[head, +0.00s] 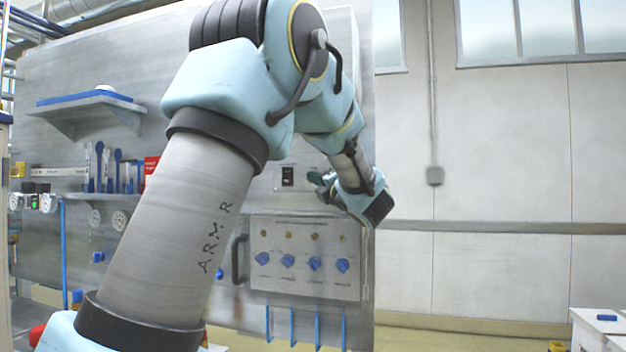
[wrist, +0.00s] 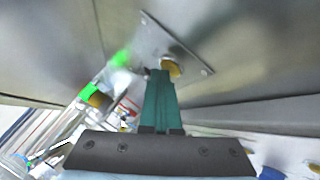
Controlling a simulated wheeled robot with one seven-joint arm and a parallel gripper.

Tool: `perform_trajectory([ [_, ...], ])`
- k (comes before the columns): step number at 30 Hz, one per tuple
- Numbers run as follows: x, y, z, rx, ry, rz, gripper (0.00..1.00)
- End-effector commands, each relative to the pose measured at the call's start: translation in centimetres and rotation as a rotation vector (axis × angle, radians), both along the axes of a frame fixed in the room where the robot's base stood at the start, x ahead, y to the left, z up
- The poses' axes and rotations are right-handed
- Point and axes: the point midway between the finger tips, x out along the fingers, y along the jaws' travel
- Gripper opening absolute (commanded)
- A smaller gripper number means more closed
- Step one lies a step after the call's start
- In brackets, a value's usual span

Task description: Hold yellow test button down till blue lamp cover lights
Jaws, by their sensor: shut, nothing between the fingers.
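A yellow, amber-looking button (wrist: 173,70) sits on a square metal plate (wrist: 160,45) in the wrist view. My gripper shows there with its teal fingers together (wrist: 158,76) and nothing held; the tips are right beside the button and overlap its left edge. I cannot tell whether they press it. In the head view my gripper (head: 318,180) is at the grey panel, near a plate with a black switch (head: 288,176); the yellow button is hidden there. I cannot make out a blue lamp cover for certain in either view.
A green light (wrist: 90,92) glows left of my fingers in the wrist view. In the head view, a control box (head: 305,275) with blue knobs is below my gripper. A shelf (head: 90,99) and hanging tools are at left.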

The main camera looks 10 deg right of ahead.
Motion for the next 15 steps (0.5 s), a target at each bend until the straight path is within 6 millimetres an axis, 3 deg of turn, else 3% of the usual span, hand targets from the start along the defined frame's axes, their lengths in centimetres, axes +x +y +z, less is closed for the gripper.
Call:
perform_trajectory([
  [15, -1.3, 0.7, -0.1, -0.002, -0.001, 0.000, 0.00],
])
